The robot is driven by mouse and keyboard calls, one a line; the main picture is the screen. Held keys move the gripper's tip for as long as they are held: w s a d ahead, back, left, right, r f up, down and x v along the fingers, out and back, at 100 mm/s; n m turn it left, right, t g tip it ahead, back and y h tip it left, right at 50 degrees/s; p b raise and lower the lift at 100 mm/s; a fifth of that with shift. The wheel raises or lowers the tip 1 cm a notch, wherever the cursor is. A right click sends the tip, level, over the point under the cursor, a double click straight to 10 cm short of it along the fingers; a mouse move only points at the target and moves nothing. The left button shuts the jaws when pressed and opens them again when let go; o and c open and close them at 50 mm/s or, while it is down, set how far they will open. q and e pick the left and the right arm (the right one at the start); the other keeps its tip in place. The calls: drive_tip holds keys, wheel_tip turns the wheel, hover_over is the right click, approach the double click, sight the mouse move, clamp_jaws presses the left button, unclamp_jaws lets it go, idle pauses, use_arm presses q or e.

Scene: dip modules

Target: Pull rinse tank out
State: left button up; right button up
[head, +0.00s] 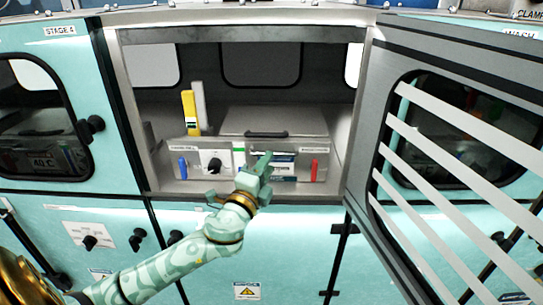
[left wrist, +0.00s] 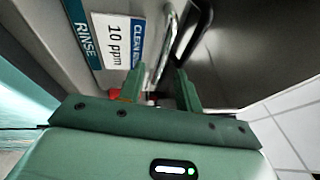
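The rinse tank (head: 290,121) is a grey metal box inside the open cabinet, with a dark handle (head: 267,134) at its top front. Its front carries labels; in the left wrist view a label (left wrist: 115,40) reads "RINSE" and "10 ppm". My left gripper (head: 262,161) is in front of the tank's face and hides part of it in the head view. In the left wrist view its two fingers (left wrist: 160,82) are apart, with the label and a shiny curved bar (left wrist: 174,45) beyond the tips. I see nothing held. My right gripper is not in view.
Left of the tank are a black knob (head: 214,165), a blue handle (head: 183,168) and a yellow upright piece (head: 189,112). A red handle (head: 314,170) is on the right. The slatted cabinet door (head: 365,120) stands open at right. Closed teal panels lie below.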

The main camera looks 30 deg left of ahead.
use_arm(q)
drive_tip(key=x, duration=0.3)
drive_tip(key=shift+w, duration=0.25)
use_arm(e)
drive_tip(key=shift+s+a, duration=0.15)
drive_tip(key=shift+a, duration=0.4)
use_arm(q)
clamp_jaws()
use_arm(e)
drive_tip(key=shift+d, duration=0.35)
use_arm(q)
drive_tip(key=shift+d, duration=0.1)
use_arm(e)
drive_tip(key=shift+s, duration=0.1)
